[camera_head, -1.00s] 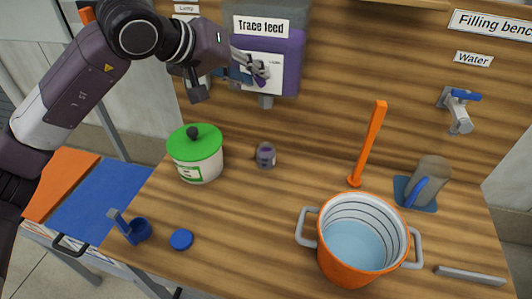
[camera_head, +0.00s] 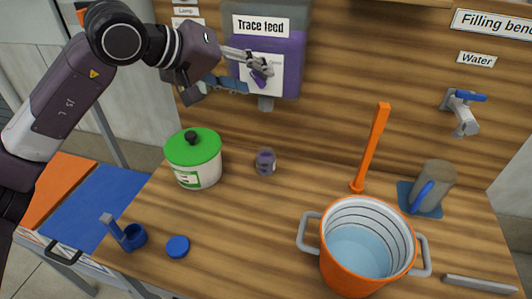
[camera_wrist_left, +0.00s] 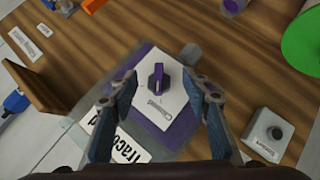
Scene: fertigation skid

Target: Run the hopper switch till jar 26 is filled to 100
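The hopper is a purple and grey box (camera_head: 292,62) labelled "Trace feed" on the back panel, with a short grey spout (camera_head: 265,103) below. Its switch is a purple knob (camera_wrist_left: 158,77) on a white plate (camera_wrist_left: 172,105). My left gripper (camera_head: 262,68) is at the plate. In the left wrist view its fingers (camera_wrist_left: 158,88) are spread on either side of the knob, with gaps showing. A small glass jar (camera_head: 265,161) with purple in it stands on the bench below the spout; its number and exact level are too small to read. My right gripper is not in view.
A green-lidded tub (camera_head: 194,160) stands left of the jar. An orange bucket (camera_head: 350,270), an upright orange stick (camera_head: 371,145) and a grey jug (camera_head: 436,180) are to the right. A blue cup (camera_head: 134,236) and a blue disc (camera_head: 178,246) lie front left.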

